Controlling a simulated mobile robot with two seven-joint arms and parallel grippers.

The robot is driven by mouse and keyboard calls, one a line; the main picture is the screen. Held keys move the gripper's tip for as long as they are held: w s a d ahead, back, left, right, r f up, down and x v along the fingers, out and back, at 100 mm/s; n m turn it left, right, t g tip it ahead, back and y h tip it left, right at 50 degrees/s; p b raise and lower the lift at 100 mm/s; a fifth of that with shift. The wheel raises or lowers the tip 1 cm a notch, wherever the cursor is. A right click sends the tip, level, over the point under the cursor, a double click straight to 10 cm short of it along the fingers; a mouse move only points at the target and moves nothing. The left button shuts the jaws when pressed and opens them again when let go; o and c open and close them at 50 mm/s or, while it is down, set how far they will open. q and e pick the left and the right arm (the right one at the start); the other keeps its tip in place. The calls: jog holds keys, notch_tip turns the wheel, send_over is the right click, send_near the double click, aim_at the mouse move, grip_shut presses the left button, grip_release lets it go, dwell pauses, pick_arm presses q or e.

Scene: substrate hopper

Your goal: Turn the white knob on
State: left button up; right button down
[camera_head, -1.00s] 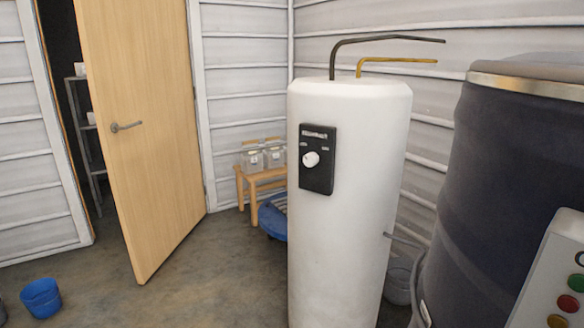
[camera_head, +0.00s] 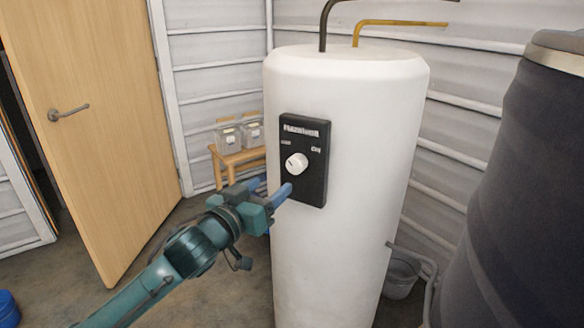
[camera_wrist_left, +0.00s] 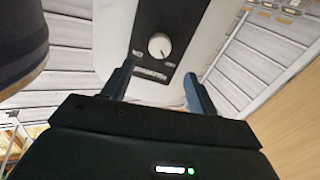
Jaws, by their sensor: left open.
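The white knob (camera_head: 296,163) sits on a black control panel (camera_head: 313,189) on the front of a tall white tank (camera_head: 330,260). The panel has a label at its top and small markings left and right above the knob. My left gripper (camera_head: 272,190) is open and empty, just below and to the left of the knob, with no visible contact. In the left wrist view the knob (camera_wrist_left: 160,45) lies ahead, beyond the two blue fingers (camera_wrist_left: 158,85) and roughly centred between them. My right gripper is out of view.
A dark drum (camera_head: 510,200) stands to the right of the tank. A grey bucket (camera_head: 401,275) sits on the floor between them. An open wooden door (camera_head: 95,130) is at the left. A small wooden stool (camera_head: 238,158) with clear containers stands behind.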

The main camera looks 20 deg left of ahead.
aim_at(293, 167)
pick_arm(q)
jog(key=x, duration=0.9)
jog(key=shift+w+d, duration=0.15)
jog(key=shift+w, duration=0.35)
jog(key=c, duration=1)
